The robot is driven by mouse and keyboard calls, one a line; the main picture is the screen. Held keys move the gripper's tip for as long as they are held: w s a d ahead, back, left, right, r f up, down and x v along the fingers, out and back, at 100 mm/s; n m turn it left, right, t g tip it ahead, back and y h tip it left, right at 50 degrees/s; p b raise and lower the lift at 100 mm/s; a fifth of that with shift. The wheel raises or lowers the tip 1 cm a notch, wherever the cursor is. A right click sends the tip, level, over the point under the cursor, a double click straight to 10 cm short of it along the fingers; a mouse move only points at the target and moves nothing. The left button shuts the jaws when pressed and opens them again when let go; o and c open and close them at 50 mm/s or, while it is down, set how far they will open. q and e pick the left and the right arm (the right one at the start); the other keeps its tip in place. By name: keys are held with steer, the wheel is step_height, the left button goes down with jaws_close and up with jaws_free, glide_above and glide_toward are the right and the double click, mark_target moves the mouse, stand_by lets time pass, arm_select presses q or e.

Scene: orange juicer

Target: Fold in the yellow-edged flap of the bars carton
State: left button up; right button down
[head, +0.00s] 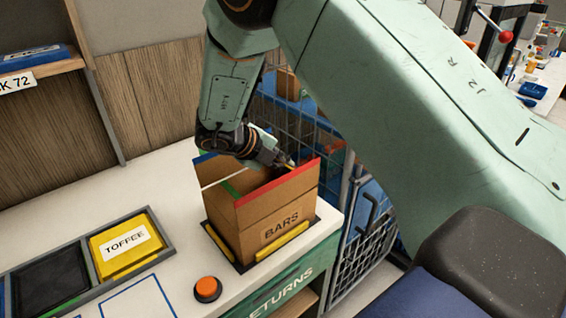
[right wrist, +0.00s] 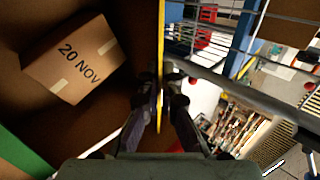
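The open brown bars carton (head: 265,215) stands at the counter's right end, its BARS label facing the front. Its red-edged flap (head: 279,186) stands up at the front and its green-edged flap (head: 236,185) shows at the left. In the right wrist view the yellow-edged flap (right wrist: 161,45) is seen edge-on and upright. My right gripper (right wrist: 164,92) has one finger on each side of this flap, close against it, and appears shut on it. In the head view my right gripper (head: 285,162) is over the carton's far right side. My left gripper is out of view.
A small box marked 20 NOV (right wrist: 75,62) lies inside the carton. Yellow bars (head: 282,242) edge the carton's dark base. An orange button (head: 207,288) and a TOFFEE bin (head: 125,246) are to the left. A wire cage (head: 362,235) stands right of the counter.

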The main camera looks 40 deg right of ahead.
stand_by(0.3)
steer(key=shift+a+f+h+b, duration=0.1)
steer(key=shift+f+h+b, duration=0.2)
steer(key=shift+b, duration=0.2)
steer(key=shift+a+h+b, duration=0.15)
steer(key=shift+h+b, duration=0.15)
steer(key=shift+h, duration=0.1)
steer(key=c, duration=2.1)
jaws_free()
steer(key=o, duration=0.5)
steer(key=shift+a+r, duration=0.1)
steer(key=shift+r, duration=0.05)
